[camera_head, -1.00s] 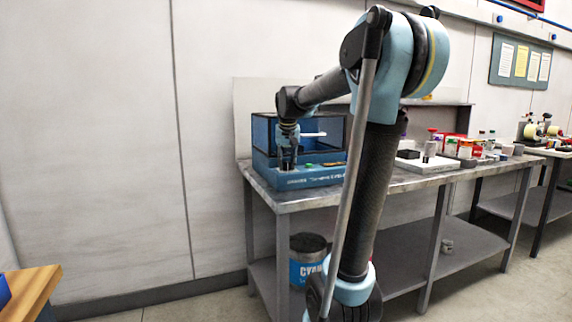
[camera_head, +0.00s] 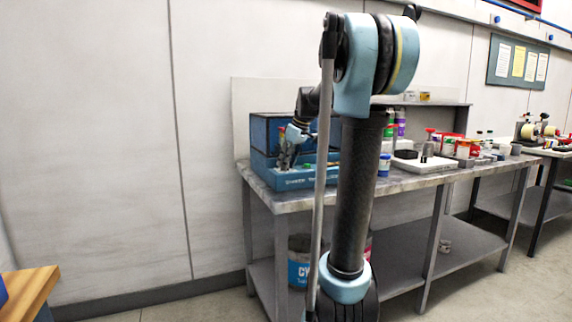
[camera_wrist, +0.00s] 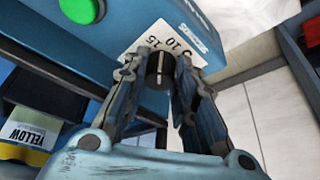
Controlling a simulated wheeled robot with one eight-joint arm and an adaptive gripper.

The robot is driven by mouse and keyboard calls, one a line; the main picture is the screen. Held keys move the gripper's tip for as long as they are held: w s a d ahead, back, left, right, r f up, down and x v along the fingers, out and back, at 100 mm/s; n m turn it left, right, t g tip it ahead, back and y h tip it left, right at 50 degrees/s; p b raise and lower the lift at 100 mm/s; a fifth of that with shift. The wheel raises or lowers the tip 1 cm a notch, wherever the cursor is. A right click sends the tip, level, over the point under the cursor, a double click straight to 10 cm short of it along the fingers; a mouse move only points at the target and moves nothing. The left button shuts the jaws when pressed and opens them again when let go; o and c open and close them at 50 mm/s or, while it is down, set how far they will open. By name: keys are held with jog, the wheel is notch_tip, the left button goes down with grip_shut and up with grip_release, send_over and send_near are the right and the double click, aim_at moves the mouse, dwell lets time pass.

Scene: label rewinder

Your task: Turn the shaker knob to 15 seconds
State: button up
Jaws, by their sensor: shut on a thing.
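The shaker (camera_head: 296,180) is a blue box with dark panels at the left end of the metal bench. In the wrist view its blue front shows a black knob (camera_wrist: 160,70) with a white line, in front of a white dial label (camera_wrist: 186,42) reading 5, 10 and 15. A green button (camera_wrist: 82,8) is to the left of the dial. My gripper (camera_wrist: 160,82) has its fingers on both sides of the knob, shut on it. In the head view my gripper (camera_head: 286,158) is at the shaker's front, and the knob is too small to make out.
A yellow-labelled container (camera_wrist: 28,134) is at the lower left of the wrist view. On the bench, a white tray (camera_head: 420,166) and several coloured jars stand right of the shaker. A paint can (camera_head: 300,262) is on the lower shelf.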

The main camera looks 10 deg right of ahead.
jog(key=shift+w+d+n, duration=0.1)
jog(key=shift+w+n, duration=0.05)
jog(key=shift+n, duration=0.65)
jog(key=shift+g, duration=0.3)
jog(key=o, duration=0.8)
jog(key=v, duration=1.2)
jog(key=shift+d+f, duration=0.15)
jog(key=shift+d, duration=0.15)
jog(key=shift+f, duration=0.1)
jog(key=s+f+m+h, duration=0.1)
jog(key=s+f+m, duration=0.2)
jog(key=s+f, duration=0.8)
jog(key=s+f+m+h, duration=0.1)
jog(key=s+f+m, duration=0.3)
jog(key=s+f, duration=0.7)
jog(key=s+d+f+m+h, duration=0.1)
jog(key=s+f+m, duration=0.2)
jog(key=s+f, duration=0.8)
notch_tip(320, 180, down, 2)
jog(key=shift+f+m, duration=0.2)
jog(key=shift+m, duration=0.2)
